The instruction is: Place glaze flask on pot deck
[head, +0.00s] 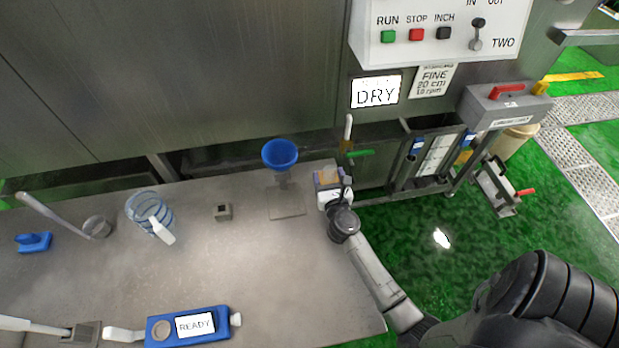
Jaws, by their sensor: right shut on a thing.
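My right gripper (344,190) is at the right edge of the grey table, pointing away from me. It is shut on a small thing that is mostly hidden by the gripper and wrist. I cannot tell whether this box is what the fingers hold. I cannot tell for certain which thing is the glaze flask or the pot deck. My left gripper is not in view.
A blue funnel (280,154) stands over a square plate (287,203). A rack (432,160) stands right of the table. The table's middle is clear.

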